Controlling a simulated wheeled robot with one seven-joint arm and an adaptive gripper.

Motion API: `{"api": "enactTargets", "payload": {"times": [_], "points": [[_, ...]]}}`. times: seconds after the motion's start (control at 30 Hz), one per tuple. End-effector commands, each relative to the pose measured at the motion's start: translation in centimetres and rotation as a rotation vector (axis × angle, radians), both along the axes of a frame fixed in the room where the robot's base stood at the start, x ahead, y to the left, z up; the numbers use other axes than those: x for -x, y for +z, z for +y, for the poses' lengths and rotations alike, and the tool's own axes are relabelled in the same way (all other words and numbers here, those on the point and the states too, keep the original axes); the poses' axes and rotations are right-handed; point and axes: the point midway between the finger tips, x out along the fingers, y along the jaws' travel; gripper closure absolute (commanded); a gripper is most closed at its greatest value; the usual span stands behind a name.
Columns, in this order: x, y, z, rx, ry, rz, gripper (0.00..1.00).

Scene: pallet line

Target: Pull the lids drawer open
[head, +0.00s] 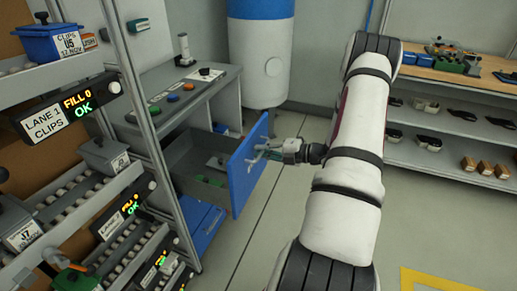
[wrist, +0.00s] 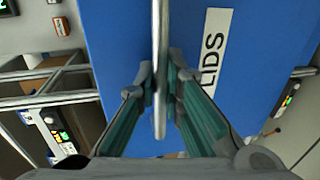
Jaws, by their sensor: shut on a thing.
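The lids drawer (head: 247,168) has a blue front and stands pulled out from the grey cabinet under the worktop. Its grey inside shows, with some green items in it. In the wrist view the blue front (wrist: 120,50) carries a white label reading LIDS (wrist: 209,50). A metal bar handle (wrist: 160,60) runs across the front. My gripper (head: 264,153) is at the drawer front. In the wrist view its two fingers (wrist: 161,85) are closed on the handle, one on each side.
A second blue front (head: 207,228) is below, at the cabinet's base. The lane rack (head: 155,130) stands close on the left. A white and blue tank (head: 262,60) is behind. A shelf bench (head: 455,130) is at right. Floor in front of the drawer is clear.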

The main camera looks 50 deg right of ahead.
Motion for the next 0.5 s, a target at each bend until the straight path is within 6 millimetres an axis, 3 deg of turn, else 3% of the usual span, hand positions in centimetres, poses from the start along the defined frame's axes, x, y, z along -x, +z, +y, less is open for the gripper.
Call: {"api": "enactTargets", "payload": {"times": [0.27,0.3,0.5], "points": [[0.01,-0.06,0.03,0.000,0.001,0.001,1.00],[0.01,-0.06,0.03,0.000,0.001,0.001,0.85],[0.00,-0.04,0.01,0.000,0.001,0.001,0.82]]}}
